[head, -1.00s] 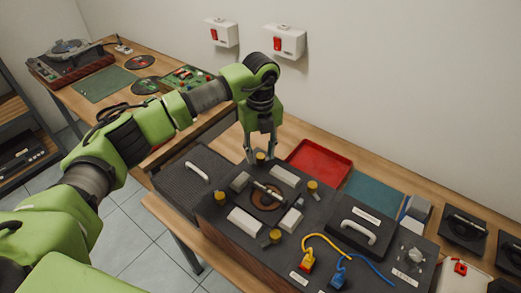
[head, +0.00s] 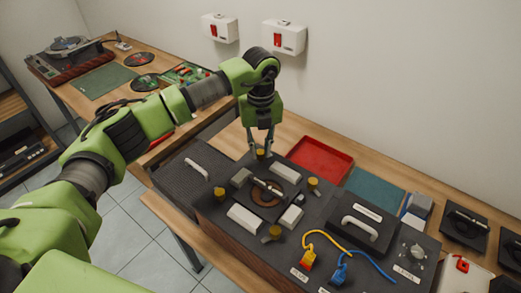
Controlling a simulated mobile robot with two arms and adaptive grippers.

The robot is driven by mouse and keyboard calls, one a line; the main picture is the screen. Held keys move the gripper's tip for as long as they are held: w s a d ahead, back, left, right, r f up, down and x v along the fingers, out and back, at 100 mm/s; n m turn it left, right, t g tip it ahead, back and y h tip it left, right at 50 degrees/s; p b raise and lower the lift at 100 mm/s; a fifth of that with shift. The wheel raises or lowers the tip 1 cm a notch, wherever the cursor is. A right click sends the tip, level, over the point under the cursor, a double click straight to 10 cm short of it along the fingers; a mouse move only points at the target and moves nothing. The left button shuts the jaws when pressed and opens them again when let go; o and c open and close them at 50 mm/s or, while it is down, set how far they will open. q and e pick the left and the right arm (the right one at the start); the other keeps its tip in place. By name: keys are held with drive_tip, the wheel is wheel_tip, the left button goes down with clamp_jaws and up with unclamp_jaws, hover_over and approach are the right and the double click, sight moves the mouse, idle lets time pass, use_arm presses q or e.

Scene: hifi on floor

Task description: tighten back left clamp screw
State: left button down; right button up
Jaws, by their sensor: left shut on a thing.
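The back left clamp screw (head: 260,155) has a yellow knob and stands at the back of the dark hifi unit (head: 215,203). My left gripper (head: 260,152) points down over it and is shut on this knob, with a finger on each side. Other yellow clamp screws stand at the front left (head: 219,193), the back right (head: 313,184) and the front right (head: 274,232). They surround a round brown centre with a metal bar (head: 265,187) and pale blocks. My right gripper is not in view.
A red tray (head: 320,158) and a teal mat (head: 374,190) lie behind the unit. Yellow and blue cables (head: 365,268) lie on its right part, near a black lid with a white handle (head: 360,229). White wall boxes (head: 284,37) hang above.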

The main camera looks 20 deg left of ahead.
sight(260, 151)
use_arm(q)
drive_tip(key=m+b, duration=0.3)
drive_tip(key=m, duration=0.2)
drive_tip(key=shift+f, duration=0.15)
drive_tip(key=m+b, duration=0.3)
drive_tip(key=m, duration=0.2)
drive_tip(key=shift+m, duration=0.4)
drive_tip(key=m+b, duration=0.1)
drive_tip(key=m, duration=0.3)
drive_tip(key=shift+b, duration=0.35)
drive_tip(key=m, duration=0.3)
drive_tip(key=m+b, duration=0.1)
drive_tip(key=m, duration=0.1)
drive_tip(key=shift+r+m, duration=0.2)
drive_tip(key=shift+m, duration=0.2)
drive_tip(key=c, duration=1.9)
unclamp_jaws()
wheel_tip(260, 151, up, 12)
